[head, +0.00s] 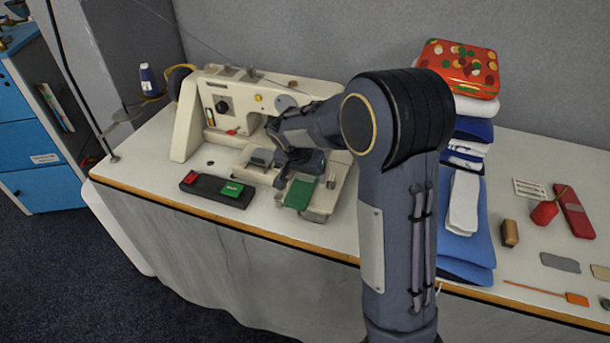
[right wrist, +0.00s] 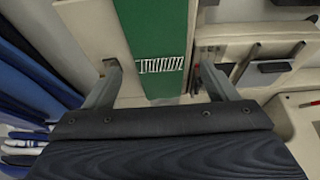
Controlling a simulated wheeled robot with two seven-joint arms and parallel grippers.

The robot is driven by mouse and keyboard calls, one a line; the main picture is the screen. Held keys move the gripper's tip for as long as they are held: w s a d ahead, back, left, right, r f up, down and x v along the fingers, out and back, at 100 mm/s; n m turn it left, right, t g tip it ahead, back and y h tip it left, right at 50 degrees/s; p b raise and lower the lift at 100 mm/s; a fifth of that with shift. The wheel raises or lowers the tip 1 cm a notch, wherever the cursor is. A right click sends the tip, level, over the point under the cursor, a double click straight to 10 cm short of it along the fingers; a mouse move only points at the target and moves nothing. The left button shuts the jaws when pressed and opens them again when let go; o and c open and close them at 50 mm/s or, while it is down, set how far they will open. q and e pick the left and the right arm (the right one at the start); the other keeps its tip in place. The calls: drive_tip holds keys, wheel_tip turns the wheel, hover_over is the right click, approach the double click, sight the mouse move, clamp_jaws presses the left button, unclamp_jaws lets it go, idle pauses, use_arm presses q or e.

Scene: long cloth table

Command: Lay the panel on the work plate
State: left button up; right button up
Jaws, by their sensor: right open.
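The green panel (head: 300,194) lies flat on the cream work plate (head: 322,201) of the sewing machine, in the middle of the head view. In the right wrist view the panel (right wrist: 150,18) is a long green strip with a white ladder-like stitch mark. My right gripper (right wrist: 160,68) is open, its two fingers apart on either side of the strip with nothing clamped between them. In the head view the gripper (head: 293,162) is over the panel's far end and hides part of it. My left gripper is not in view.
The cream sewing machine (head: 240,100) stands just behind. A dark switch box (head: 205,187) with red and green buttons lies to the left. Folded blue and white cloths (head: 465,215) are stacked to the right, under a red patterned tin (head: 460,65). Small tools lie far right.

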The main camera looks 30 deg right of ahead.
drive_tip(key=v, duration=0.9)
drive_tip(key=s+a+n+t+y, duration=0.1)
drive_tip(key=s+a+n+y, duration=0.2)
drive_tip(key=s, duration=1)
drive_tip(key=s+a+n+t+y, duration=0.1)
drive_tip(key=s+a+n+y, duration=0.3)
drive_tip(key=s, duration=0.9)
drive_tip(key=shift+s+a+n+t, duration=0.25)
drive_tip(key=shift+a+n+t, duration=0.15)
drive_tip(key=shift+a+n, duration=0.3)
drive_tip(key=shift+r+p, duration=0.25)
drive_tip(key=shift+p, duration=0.1)
